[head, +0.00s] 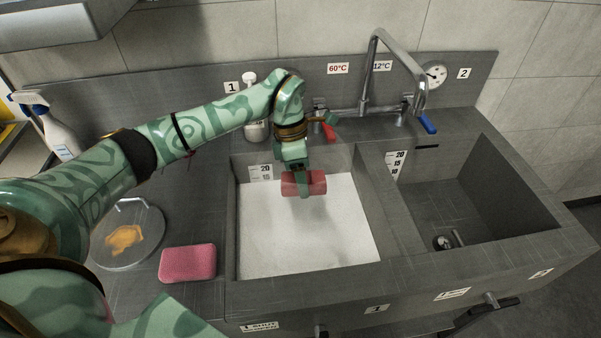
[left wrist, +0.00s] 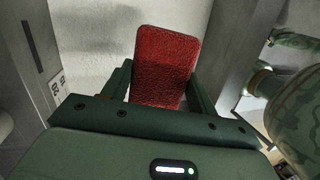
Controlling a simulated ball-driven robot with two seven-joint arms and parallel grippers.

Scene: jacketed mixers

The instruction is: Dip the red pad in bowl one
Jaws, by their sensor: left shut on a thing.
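A red pad (head: 290,184) is held in my left gripper (head: 303,187) over bowl one, the left basin (head: 232,235) of the sink marked 1. White suds or pale liquid (head: 310,235) fill that basin. I cannot tell whether the pad touches the white surface. In the left wrist view, the red pad (left wrist: 165,65) stands between the two dark green fingers of the left gripper (left wrist: 160,90), which is shut on it. A second, pinker pad (head: 188,263) lies on the counter left of the basin. My right gripper is not in view.
The right basin (head: 470,200), beside the plate marked 2, looks empty. A tall faucet (head: 365,75) stands behind. A white soap bottle (head: 255,125), a spray bottle (head: 50,125) and a glass lid or plate with an orange stain (head: 125,238) stand to the left.

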